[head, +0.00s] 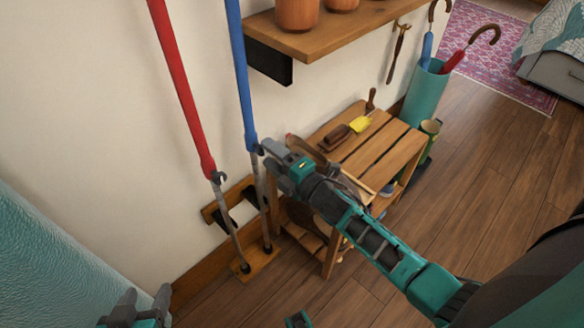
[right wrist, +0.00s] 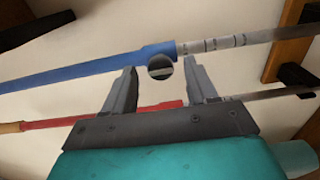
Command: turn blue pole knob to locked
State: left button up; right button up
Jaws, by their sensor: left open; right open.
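The blue pole (head: 240,75) leans against the wall, with its grey lower shaft (head: 260,190) running down to a floor block. It crosses the right wrist view (right wrist: 90,70) as well. Its round dark knob (right wrist: 160,67), with a pale band across it, sits near the joint of blue sleeve and grey shaft. My right gripper (head: 268,156) is open at this joint. In the right wrist view its fingers (right wrist: 160,82) stand on either side of the knob, with gaps visible; contact cannot be told. My left gripper (head: 145,302) is open and empty at the bottom left.
A red pole (head: 182,90) stands left of the blue one. Both pass a wooden wall bracket (head: 215,212). A slatted bench (head: 370,155) with brushes stands close to my right arm. A shelf (head: 330,32) with pots is above. A teal umbrella stand (head: 425,95) is behind.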

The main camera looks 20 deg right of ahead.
pick_arm(q)
jog(key=shift+r+p, duration=0.8)
jog(key=shift+r, duration=0.1)
pick_arm(e)
jog(key=v, duration=1.2)
pick_arm(q)
jog(key=shift+d, duration=0.1)
pick_arm(e)
jog(key=shift+r, duration=0.1)
pick_arm(q)
jog(key=s+a+r+y+p, duration=0.1)
jog(key=a+r+p, duration=0.2)
jog(key=r+p, duration=0.4)
jog(key=p, duration=0.4)
jog(key=shift+s, duration=0.35)
pick_arm(e)
jog(key=s+a+r+m+g+h, duration=0.2)
jog(key=s+r+m+g, duration=0.1)
jog(key=m, duration=0.6)
jog(key=s+a+r+m+g+h, duration=0.2)
jog(key=s+m, duration=0.4)
jog(key=m, duration=0.4)
jog(key=shift+r+g, duration=0.5)
jog(key=shift+s, duration=0.1)
